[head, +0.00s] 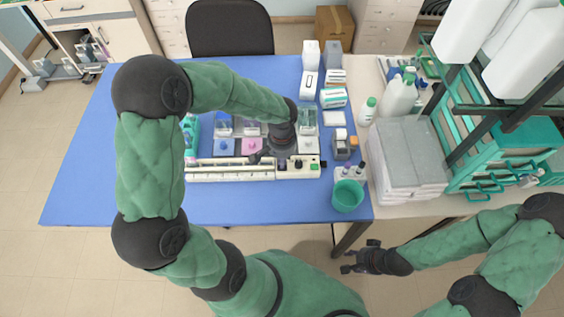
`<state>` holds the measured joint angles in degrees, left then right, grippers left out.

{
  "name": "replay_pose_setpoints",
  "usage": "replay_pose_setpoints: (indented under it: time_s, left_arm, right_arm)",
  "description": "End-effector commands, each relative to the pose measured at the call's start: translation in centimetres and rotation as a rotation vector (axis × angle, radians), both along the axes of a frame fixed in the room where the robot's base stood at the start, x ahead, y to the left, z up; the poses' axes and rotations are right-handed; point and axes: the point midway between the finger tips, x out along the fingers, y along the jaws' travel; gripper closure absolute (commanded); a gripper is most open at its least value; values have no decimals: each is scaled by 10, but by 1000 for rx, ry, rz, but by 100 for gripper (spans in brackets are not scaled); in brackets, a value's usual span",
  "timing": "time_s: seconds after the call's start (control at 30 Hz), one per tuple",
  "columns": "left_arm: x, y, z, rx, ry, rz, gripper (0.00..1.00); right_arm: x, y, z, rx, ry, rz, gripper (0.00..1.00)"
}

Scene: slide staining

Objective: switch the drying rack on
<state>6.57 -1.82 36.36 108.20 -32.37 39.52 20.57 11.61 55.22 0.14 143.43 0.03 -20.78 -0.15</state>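The drying rack (225,174) is a long, low, cream-white unit along the front part of the blue table. My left gripper (268,159) points down over the rack, just left of the knobs. Whether it touches the panel, and how far its fingers are spread, I cannot tell. My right gripper (346,261) is open and empty, in front of the table and above the floor.
Behind the rack stand staining dishes with blue (224,146) and pink (251,146) contents. A green cup (348,195) stands at the table's front right. White bottles (398,95), a grey-topped stack (408,150) and a teal shelf unit (475,165) fill the right side.

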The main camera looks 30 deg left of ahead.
Motion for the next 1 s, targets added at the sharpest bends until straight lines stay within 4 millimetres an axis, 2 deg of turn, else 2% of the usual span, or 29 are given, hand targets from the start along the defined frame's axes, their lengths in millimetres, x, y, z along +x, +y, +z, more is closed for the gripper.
replay_pose_setpoints:
  time_s: [1.0]
  left_arm:
    - [0, 0, -12, 0, 0, 0, 100]
  right_arm:
    - [0, 0, -10, 0, 0, 0, 60]
